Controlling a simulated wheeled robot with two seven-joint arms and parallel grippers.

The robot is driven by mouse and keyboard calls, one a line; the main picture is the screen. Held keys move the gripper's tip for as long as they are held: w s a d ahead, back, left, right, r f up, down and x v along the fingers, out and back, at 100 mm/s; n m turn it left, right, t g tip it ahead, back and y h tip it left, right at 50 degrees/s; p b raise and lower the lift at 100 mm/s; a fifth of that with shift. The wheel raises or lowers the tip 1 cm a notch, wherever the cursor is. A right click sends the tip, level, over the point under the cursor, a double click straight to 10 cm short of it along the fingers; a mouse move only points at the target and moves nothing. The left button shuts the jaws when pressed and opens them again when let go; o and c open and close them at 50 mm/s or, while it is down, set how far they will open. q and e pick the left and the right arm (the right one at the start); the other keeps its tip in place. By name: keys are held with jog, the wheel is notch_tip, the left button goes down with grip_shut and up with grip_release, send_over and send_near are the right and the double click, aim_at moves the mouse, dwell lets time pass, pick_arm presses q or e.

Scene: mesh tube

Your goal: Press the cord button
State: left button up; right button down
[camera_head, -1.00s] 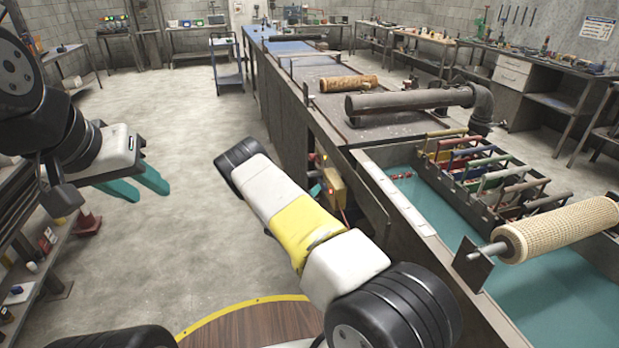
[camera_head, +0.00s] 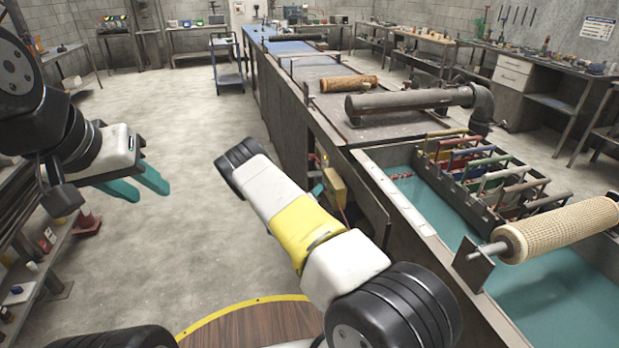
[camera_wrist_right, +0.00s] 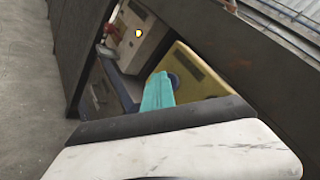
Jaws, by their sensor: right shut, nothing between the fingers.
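The cord button looks to be the yellow box (camera_head: 334,184) at the side of the long bench; a cord hangs below it. In the right wrist view the yellow box (camera_wrist_right: 203,78) has a dark round spot on its face, partly behind my fingers. My right gripper (camera_wrist_right: 158,92) is shut and empty, its teal fingertips close in front of that spot; I cannot tell if they touch. In the head view only a bit of teal (camera_head: 317,190) shows beside the box, past my arm. My left gripper (camera_head: 142,184) is open and empty over the floor at left.
The bench's dark side wall (camera_head: 290,130) runs close to my right arm. A water tank (camera_head: 405,215) holds a rack of coloured handles (camera_head: 480,175). A mesh roll (camera_head: 560,228) lies across the tank.

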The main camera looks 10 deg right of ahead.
jog(key=shift+a, duration=0.35)
jog(key=a, duration=0.6)
jog(key=shift+s, duration=0.15)
dwell(0.3)
dwell(0.4)
